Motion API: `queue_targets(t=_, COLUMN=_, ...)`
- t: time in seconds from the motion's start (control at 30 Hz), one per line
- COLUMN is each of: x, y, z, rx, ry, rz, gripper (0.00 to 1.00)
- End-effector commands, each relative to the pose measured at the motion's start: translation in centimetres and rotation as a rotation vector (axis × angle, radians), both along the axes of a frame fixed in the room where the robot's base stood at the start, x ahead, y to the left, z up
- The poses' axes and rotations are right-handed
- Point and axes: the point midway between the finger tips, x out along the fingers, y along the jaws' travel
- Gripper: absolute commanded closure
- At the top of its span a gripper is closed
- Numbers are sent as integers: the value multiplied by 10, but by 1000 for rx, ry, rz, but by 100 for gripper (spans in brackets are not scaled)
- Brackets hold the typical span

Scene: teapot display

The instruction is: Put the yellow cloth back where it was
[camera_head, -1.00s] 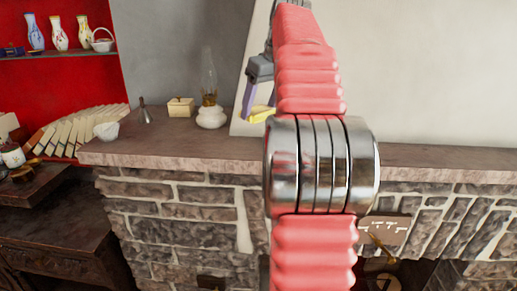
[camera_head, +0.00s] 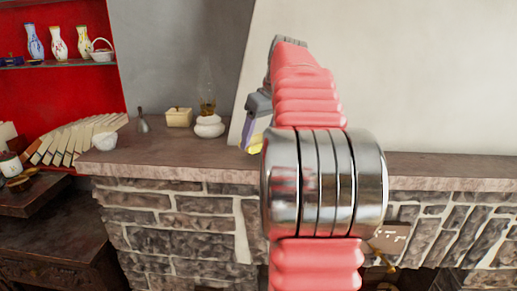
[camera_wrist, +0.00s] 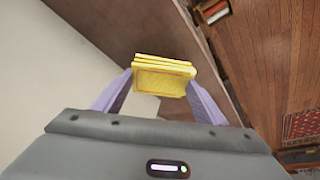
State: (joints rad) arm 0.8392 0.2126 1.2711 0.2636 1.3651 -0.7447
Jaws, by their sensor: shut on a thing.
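The yellow cloth (camera_wrist: 163,77) looks like a folded stack of layers. In the wrist view it sits between the two purple fingers of my gripper (camera_wrist: 162,84), which is shut on it. In the head view my gripper (camera_head: 254,132) hangs low over the mantel shelf (camera_head: 190,162), right of the oil lamp. A small part of the cloth (camera_head: 257,139) shows beside the fingers, the rest hidden by my arm. I cannot tell whether the cloth touches the shelf.
An oil lamp (camera_head: 209,127), a cream box (camera_head: 179,117), a small bell (camera_head: 143,122) and a white bowl (camera_head: 105,141) stand on the shelf to the left. A pale panel (camera_head: 430,80) rises behind my arm. My arm hides the shelf's middle.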

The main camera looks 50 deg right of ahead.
Motion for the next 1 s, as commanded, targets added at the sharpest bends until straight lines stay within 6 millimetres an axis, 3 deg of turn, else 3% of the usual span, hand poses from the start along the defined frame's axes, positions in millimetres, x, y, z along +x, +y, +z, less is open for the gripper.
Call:
queue_targets(t=0.3, x=-1, y=0, z=-36, rx=0, ry=1, rz=-1, gripper=55)
queue_targets(t=0.7, x=-1, y=-1, z=-40, rx=1, ry=0, rz=-2, gripper=55)
queue_targets(t=0.73, x=-1, y=-1, z=-39, rx=0, ry=0, rz=-2, gripper=32)
queue_targets(t=1.0, x=-1, y=-1, z=-39, rx=0, ry=0, rz=-2, gripper=16)
